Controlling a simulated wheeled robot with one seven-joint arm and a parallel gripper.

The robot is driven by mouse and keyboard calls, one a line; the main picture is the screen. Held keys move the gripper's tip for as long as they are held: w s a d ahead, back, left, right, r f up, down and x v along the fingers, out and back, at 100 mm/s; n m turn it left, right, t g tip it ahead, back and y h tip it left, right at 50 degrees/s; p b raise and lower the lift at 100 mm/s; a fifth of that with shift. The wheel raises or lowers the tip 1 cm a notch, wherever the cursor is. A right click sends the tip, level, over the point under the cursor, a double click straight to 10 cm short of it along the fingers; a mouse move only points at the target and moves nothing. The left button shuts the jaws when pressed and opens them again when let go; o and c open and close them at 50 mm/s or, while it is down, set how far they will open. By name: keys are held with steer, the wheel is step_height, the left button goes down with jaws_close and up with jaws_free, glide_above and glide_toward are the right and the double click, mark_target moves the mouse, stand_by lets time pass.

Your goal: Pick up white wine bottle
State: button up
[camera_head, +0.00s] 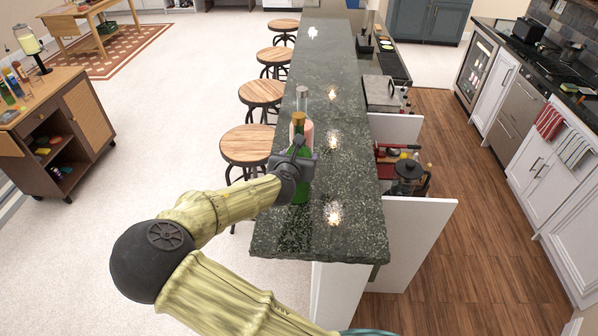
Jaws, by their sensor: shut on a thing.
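A green wine bottle (300,191) with a gold-coloured top is upright at the near left part of the dark stone bar counter (350,235). My gripper (303,162) is shut around its upper body from the near left side and hides part of it. The bottle's base is near the counter top; I cannot tell whether it touches. A pinkish bottle (308,130) with a clear neck stands just behind it, partly covered by the green bottle.
Several wooden stools (247,145) line the counter's left side. A French press (408,174) and red items stand lower on the right, by open white cabinet panels (420,225). The near right counter top is clear.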

mark_target(297, 128)
jaws_close()
steer(key=shift+w+r, duration=0.1)
step_height(297, 128, up, 10)
steer(key=b, duration=0.3)
stand_by(0.3)
stand_by(0.6)
